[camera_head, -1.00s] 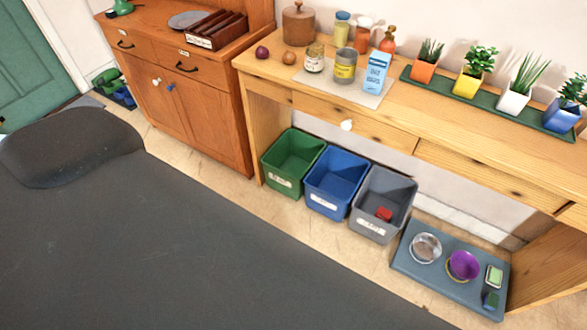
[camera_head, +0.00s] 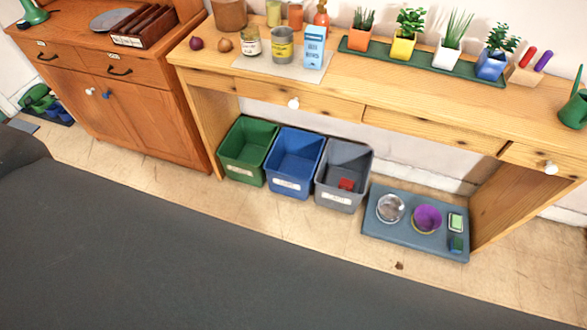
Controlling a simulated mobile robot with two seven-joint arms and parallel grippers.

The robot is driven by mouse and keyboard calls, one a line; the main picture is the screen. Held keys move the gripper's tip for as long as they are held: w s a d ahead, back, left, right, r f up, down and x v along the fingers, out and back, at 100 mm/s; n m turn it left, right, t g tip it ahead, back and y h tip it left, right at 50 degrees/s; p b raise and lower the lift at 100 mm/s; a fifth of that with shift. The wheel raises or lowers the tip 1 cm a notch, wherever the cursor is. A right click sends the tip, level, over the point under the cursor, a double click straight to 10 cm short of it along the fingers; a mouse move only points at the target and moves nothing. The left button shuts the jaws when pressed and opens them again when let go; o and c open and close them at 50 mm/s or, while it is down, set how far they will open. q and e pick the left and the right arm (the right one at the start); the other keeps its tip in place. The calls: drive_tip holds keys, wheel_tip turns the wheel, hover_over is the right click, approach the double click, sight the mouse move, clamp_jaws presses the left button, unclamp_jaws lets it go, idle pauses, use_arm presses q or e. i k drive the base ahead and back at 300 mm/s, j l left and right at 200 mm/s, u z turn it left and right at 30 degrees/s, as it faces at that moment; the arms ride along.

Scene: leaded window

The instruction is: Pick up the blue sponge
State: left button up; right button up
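A small dark blue block with some green on it, which looks like the blue sponge (camera_head: 456,244), lies at the front right corner of a grey-blue mat (camera_head: 390,238) on the floor under the wooden table. It is too small to make out well. A pale green block in a light dish (camera_head: 455,222) lies just behind it. A purple bowl (camera_head: 426,219) and a clear or metal bowl (camera_head: 390,208) stand to its left on the mat. Neither of my grippers is in view.
Green (camera_head: 247,151), blue (camera_head: 294,162) and grey (camera_head: 343,175) bins stand left of the mat; the grey one holds a red item (camera_head: 346,184). The table (camera_head: 400,103) overhangs the mat, with its side panel (camera_head: 510,200) to the right.

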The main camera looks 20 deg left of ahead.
sight(456, 245)
drive_tip(key=z, duration=1.25)
